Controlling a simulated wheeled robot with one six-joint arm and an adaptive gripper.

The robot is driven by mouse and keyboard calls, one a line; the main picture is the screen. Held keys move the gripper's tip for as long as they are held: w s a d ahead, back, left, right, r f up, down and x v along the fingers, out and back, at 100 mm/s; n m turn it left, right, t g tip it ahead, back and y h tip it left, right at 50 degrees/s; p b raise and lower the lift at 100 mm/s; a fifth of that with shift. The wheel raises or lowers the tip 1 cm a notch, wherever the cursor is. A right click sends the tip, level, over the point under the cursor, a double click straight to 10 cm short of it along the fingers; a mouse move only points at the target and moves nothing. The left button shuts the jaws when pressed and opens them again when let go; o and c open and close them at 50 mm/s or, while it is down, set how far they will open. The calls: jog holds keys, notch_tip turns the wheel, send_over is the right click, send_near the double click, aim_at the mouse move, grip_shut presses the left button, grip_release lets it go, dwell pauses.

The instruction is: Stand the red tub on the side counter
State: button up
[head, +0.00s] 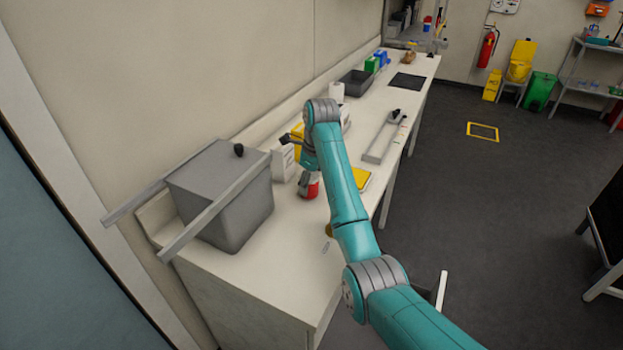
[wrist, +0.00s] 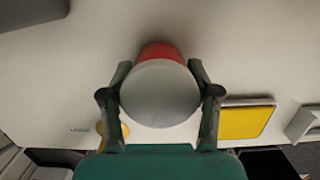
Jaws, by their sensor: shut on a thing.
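The red tub (head: 309,190) is at the counter's near part in the head view, under my gripper (head: 309,173). In the wrist view its round grey-white lid (wrist: 160,93) faces the camera and a strip of its red side (wrist: 160,51) shows behind. My gripper (wrist: 160,98) is shut on the tub, one finger on each side of the lid. The tub looks upright. I cannot tell whether its base touches the white counter (head: 285,250) or is slightly above it.
A large grey bin (head: 240,215) stands left of the tub. A white container (head: 283,164) is close behind it. A yellow-topped pad (head: 362,180) lies to its right, and a grey frame (head: 378,150) lies farther along. Bare counter shows in front of the bin and tub.

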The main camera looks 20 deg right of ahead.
jog(key=shift+f, duration=0.2)
jog(key=o, duration=1.2)
jog(key=shift+r, duration=0.15)
